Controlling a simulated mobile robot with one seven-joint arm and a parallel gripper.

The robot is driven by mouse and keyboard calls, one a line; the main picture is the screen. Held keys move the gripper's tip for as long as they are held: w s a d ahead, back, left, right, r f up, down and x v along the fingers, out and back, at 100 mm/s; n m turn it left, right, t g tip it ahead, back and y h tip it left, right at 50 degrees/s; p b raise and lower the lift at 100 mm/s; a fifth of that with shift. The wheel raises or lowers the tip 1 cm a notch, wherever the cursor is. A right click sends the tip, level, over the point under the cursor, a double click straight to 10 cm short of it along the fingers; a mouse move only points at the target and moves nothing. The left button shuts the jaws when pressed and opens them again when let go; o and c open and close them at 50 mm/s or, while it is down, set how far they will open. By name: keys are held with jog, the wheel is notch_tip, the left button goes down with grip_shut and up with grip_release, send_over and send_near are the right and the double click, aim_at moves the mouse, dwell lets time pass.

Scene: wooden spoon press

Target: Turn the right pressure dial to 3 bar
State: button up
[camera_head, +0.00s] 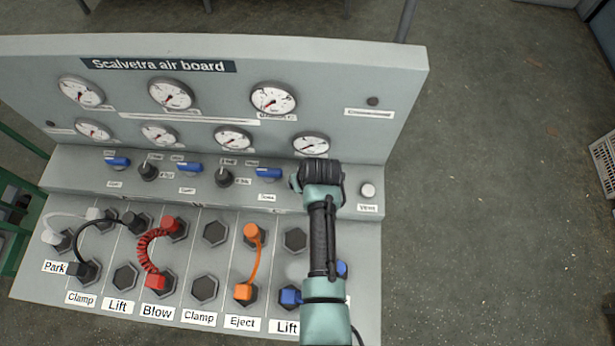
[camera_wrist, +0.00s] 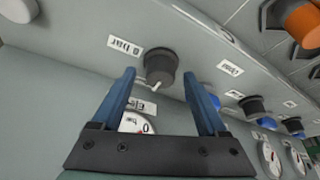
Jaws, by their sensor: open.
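The right pressure dial is a black round knob (camera_wrist: 158,66) with a pale pointer, between and just beyond my fingertips in the wrist view. In the head view it is hidden behind my gripper. My gripper (camera_wrist: 160,76) is open, one blue finger to each side of the knob; I cannot tell whether they touch it. In the head view my gripper (camera_head: 302,184) is at the right of the control ledge. A white label (camera_wrist: 124,46) beside the knob is hard to read. A round gauge (camera_wrist: 133,123) is partly hidden by my gripper; the lower right gauge (camera_head: 311,144) shows in the head view.
Other black dials (camera_head: 224,177) and blue levers (camera_head: 268,174) line the ledge to the left. A white button (camera_head: 368,190) is to the right. Below are hose sockets with a red coiled hose (camera_head: 146,250) and an orange hose (camera_head: 256,265). Floor right of the board is clear.

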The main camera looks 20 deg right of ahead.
jog(key=v, duration=1.2)
jog(key=shift+s+r, duration=0.2)
jog(key=shift+r, duration=0.1)
jog(key=shift+s, duration=0.1)
